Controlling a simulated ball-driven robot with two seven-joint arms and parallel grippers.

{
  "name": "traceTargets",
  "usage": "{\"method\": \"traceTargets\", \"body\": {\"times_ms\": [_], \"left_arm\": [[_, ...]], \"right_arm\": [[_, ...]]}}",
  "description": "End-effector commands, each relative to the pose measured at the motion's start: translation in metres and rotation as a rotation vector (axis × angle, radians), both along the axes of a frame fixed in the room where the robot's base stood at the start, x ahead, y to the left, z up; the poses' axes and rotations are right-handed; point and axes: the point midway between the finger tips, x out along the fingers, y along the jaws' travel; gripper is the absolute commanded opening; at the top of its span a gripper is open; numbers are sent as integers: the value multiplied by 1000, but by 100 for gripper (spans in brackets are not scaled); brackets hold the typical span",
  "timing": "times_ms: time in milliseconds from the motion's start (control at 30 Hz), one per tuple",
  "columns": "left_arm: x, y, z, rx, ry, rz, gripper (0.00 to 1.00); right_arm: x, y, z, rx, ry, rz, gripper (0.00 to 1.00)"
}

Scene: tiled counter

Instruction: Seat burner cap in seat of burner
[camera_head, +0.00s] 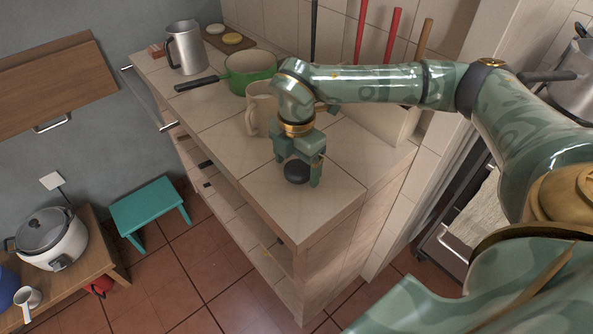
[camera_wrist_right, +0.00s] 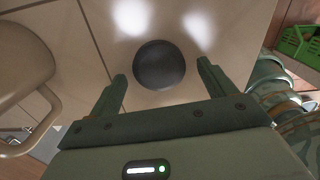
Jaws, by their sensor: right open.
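The burner cap (camera_head: 296,172) is a small black round disc on the tiled counter (camera_head: 318,205), near its front corner. In the right wrist view the burner cap (camera_wrist_right: 159,64) lies just ahead of the fingertips, roughly centred between them. My right gripper (camera_head: 299,177) points down over the cap. Its two fingers are apart and empty in the right wrist view (camera_wrist_right: 161,72), one on each side of the cap, with gaps visible. I cannot make out a burner or its seat in either view. My left gripper is not in view.
A beige mug (camera_head: 256,108) stands close behind my right gripper, and its handle is large at the left of the wrist view. A green pan (camera_head: 249,70) and a metal pitcher (camera_head: 186,48) stand farther back. The counter's front edge is near the cap.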

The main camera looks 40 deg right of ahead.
Motion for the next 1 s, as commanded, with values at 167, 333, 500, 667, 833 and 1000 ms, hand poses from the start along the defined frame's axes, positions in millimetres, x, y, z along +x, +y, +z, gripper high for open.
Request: {"method": "traceTargets", "body": {"times_ms": [167, 333, 500, 667, 833, 1000], "left_arm": [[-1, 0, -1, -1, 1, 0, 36], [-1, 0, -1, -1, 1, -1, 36], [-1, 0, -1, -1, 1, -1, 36], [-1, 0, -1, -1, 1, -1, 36], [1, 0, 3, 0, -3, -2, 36], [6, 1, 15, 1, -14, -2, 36]], "right_arm": [[0, 0, -4, 0, -2, -1, 83], [0, 0, -4, 0, -2, -1, 55], [0, 0, -4, 0, -2, -1, 33], [0, 0, -4, 0, -2, -1, 33], [1, 0, 5, 1, -4, -1, 33], [1, 0, 33, 2, -8, -1, 33]]}}
